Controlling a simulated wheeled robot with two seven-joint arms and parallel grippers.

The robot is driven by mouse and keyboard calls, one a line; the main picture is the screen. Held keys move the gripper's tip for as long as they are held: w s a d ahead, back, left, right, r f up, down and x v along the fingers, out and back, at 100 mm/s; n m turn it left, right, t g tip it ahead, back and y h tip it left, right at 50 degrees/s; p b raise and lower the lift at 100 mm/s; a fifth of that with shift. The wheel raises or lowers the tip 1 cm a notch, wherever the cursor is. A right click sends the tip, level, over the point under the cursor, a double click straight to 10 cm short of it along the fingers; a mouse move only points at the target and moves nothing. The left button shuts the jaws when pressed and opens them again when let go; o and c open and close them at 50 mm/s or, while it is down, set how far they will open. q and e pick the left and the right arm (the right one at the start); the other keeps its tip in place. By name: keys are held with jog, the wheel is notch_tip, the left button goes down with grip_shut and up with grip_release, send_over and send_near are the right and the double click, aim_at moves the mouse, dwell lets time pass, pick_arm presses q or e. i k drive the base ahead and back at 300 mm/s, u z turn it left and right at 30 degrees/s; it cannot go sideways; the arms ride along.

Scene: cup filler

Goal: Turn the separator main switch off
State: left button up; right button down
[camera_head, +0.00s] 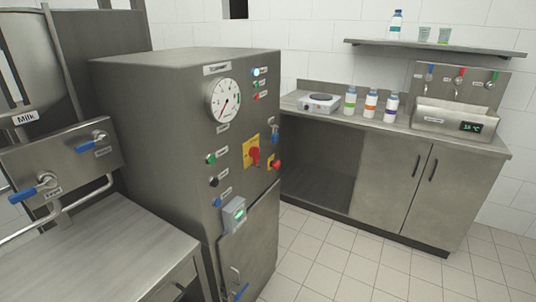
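A grey metal cabinet (150,110) stands left of centre, with a small label (217,68) at its top that is too small to read surely. On its front is a yellow plate with a red rotary switch (254,156), which looks like the main switch. I cannot tell for sure which position its handle points to. A red mushroom button (275,165) is just right of it. Neither of my grippers is in view, and nothing touches the switch.
The cabinet front also carries a round gauge (223,100), a green button (211,159), a black knob (213,182) and a small grey box (234,215). A steel table (120,255) stands at left, a counter (410,140) at right. Tiled floor (345,265) is clear.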

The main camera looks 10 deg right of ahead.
aim_at(253, 152)
jog(key=z, duration=1.7)
jog(key=i, duration=3.4)
jog(key=u, duration=2.8)
